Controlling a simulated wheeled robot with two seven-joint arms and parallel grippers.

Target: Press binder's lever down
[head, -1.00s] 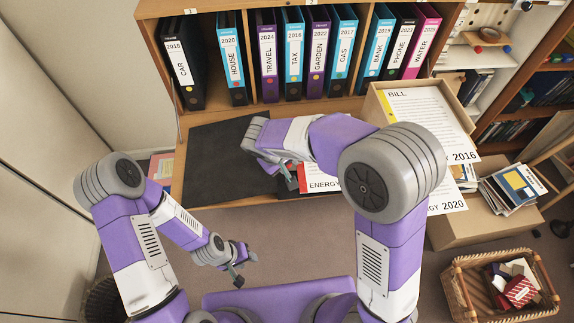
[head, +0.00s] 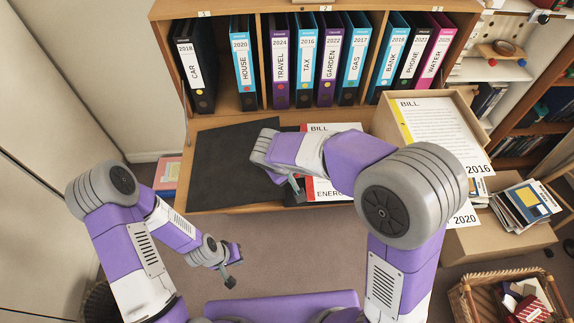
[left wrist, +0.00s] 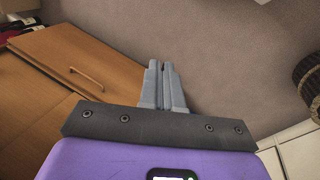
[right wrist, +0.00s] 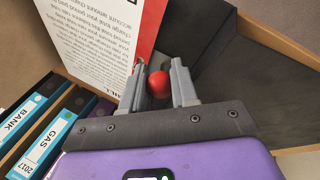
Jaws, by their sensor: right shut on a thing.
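A binder lies open on the desk, and a white sheet (head: 326,187) with a red stripe, marked BILL and ENERGY, lies on it. In the right wrist view the lever's round red knob (right wrist: 158,84) sits between the fingers of my right gripper (right wrist: 158,66), which is shut on it. In the head view the right gripper (head: 296,186) is at the sheet's left edge, and my arm hides the knob and much of the binder. My left gripper (head: 232,270) is empty and shut over the floor; its fingers lie together in the left wrist view (left wrist: 162,82).
Upright binders, among them a purple one marked TRAVEL (head: 280,65), stand in the shelf behind the desk. A cardboard box (head: 465,98) with a BILL sheet stands at the right. A wicker basket (head: 462,300) is on the floor.

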